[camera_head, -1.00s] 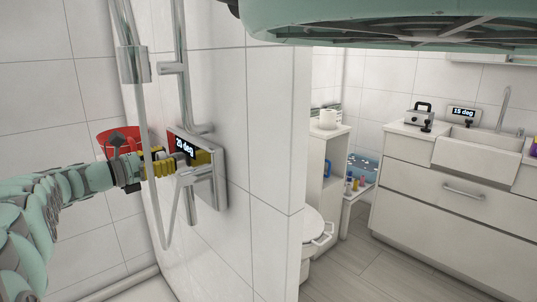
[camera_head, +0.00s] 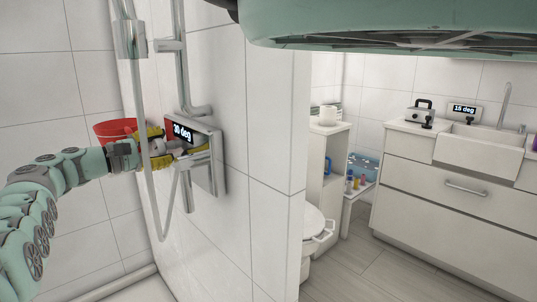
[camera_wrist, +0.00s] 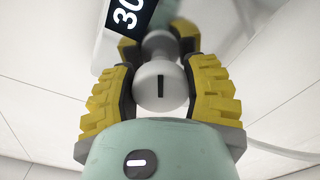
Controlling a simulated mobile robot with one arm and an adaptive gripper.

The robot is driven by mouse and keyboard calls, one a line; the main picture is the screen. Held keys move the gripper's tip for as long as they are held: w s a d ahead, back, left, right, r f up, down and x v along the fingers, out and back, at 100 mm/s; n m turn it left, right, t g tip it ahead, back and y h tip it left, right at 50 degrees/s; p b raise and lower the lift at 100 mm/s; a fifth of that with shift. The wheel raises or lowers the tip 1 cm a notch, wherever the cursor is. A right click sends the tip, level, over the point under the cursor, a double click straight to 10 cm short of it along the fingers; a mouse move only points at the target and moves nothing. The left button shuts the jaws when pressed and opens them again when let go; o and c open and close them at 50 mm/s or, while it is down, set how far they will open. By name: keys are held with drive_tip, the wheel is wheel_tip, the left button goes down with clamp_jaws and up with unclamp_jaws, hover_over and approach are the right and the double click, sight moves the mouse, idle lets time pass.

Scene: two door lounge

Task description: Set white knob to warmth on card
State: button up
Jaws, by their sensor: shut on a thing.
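The white knob (camera_wrist: 160,86) sits between the yellow fingers of my gripper (camera_wrist: 160,92) in the wrist view, with a dark mark on its face. My gripper (camera_head: 172,148) is shut on it at the shower control on the wall in the head view. The display (camera_head: 182,132) above the knob reads 30 deg; part of that display (camera_wrist: 128,16) also shows in the wrist view, reading 30. In the head view the fingers and a hose partly hide the knob. No card can be made out.
A shower hose (camera_head: 146,140) and rail hang close to my gripper. A red bucket (camera_head: 112,130) is behind my wrist. At the right, a second display (camera_head: 464,109) reads 15 deg by a sink (camera_head: 470,148). A toilet (camera_head: 318,232) stands beyond the wall.

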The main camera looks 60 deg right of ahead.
drive_tip(key=shift+r+m+b, duration=0.1)
drive_tip(key=shift+m+b, duration=0.35)
drive_tip(key=shift+m, duration=0.15)
drive_tip(key=o, duration=1.2)
drive_tip(key=v, duration=1.2)
drive_tip(key=shift+a, duration=0.1)
